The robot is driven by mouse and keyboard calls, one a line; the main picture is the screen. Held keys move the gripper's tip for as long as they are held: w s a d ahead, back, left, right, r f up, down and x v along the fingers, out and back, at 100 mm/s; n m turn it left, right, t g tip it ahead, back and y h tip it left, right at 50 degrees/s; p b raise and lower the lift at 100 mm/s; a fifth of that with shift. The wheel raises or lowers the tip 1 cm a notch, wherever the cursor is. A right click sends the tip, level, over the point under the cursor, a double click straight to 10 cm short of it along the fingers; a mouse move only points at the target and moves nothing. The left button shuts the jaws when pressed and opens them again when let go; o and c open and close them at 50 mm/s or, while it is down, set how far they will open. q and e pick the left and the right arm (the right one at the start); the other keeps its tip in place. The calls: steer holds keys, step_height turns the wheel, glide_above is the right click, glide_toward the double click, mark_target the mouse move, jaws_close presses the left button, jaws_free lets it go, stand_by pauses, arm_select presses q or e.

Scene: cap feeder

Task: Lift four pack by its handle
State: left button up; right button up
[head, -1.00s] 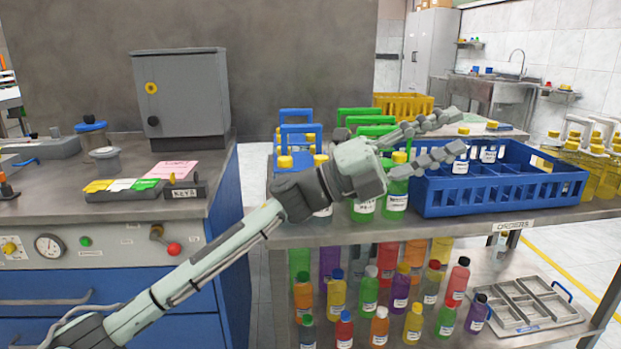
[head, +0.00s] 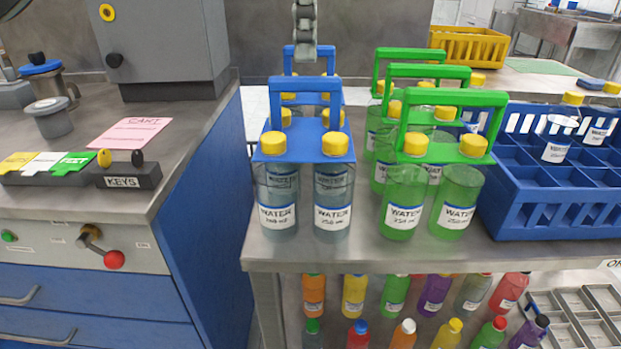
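Four packs stand on the metal bench, holding bottles with yellow caps and WATER labels. The near blue-handled four pack (head: 293,149) holds clear bottles and stands upright at the bench's left front. Behind it is another blue handle (head: 291,52). Green-handled packs with green bottles stand to the right, the nearest green-handled four pack (head: 449,148) at the front. My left gripper (head: 304,48) shows only as grey segmented fingers from the top edge, pointing down over the blue packs and overlapping the far blue handle. Whether it touches a handle, or is open, I cannot tell. My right gripper is not in view.
A blue divided crate (head: 528,205) with a few bottles stands close right of the green packs. A yellow crate (head: 468,46) is behind. A shelf of coloured bottles lies below. A gap separates the bench from the left counter (head: 60,205) with its grey box (head: 165,45).

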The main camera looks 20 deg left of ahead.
mark_target(305, 77)
arm_select(q)
steer(key=f, duration=0.5)
steer(key=shift+s, duration=0.3)
steer(key=shift+f, duration=0.5)
jaws_close()
steer(key=shift+w+r, duration=0.1)
steer(key=shift+r, duration=0.05)
